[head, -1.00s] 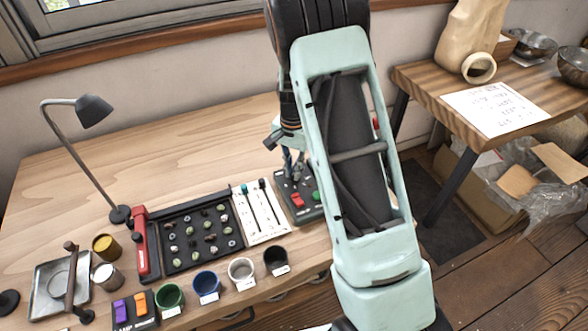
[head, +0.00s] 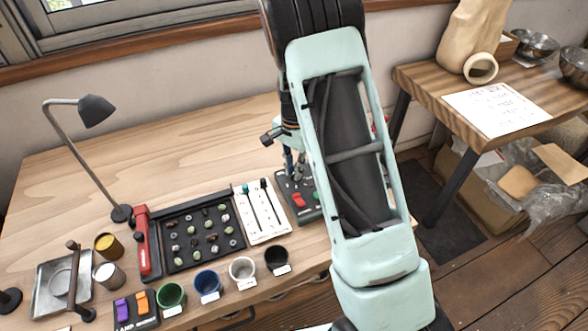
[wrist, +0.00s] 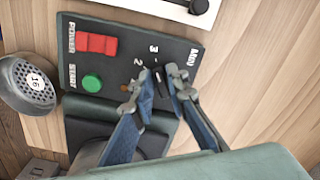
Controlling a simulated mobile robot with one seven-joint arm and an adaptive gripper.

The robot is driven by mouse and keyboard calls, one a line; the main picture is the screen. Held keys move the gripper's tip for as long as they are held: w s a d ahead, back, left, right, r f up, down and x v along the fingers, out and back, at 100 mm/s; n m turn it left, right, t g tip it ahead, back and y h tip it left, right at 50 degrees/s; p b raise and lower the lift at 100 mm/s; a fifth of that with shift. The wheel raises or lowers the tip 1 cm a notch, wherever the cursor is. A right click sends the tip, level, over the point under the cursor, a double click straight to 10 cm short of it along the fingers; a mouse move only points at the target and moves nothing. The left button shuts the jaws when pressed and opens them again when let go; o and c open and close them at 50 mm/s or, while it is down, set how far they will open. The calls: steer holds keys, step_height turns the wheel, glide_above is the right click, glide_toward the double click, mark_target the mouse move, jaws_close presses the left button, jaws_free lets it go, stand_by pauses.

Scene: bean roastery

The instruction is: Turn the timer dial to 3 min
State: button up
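The timer panel (wrist: 113,45) is a dark box with a red POWER switch (wrist: 96,43), a green START button (wrist: 92,83) and white marks 2, 3 and MIN around the dial. In the head view the panel (head: 283,186) sits at the table's right end, partly hidden by my arm. The dark timer dial (wrist: 160,77) lies between my fingertips in the wrist view, largely hidden by them; its pointer is not clear. My gripper (wrist: 159,80) is over the dial, its fingers apart on either side. Contact with the dial is not clear. In the head view my gripper (head: 296,168) is mostly hidden.
A white slider board (head: 262,212) and a black tray of beans (head: 196,236) stand left of the panel. Several cups, including a black one (head: 276,258), line the front edge.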

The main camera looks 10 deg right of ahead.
steer(key=shift+o, duration=1.3)
step_height(320, 180, up, 12)
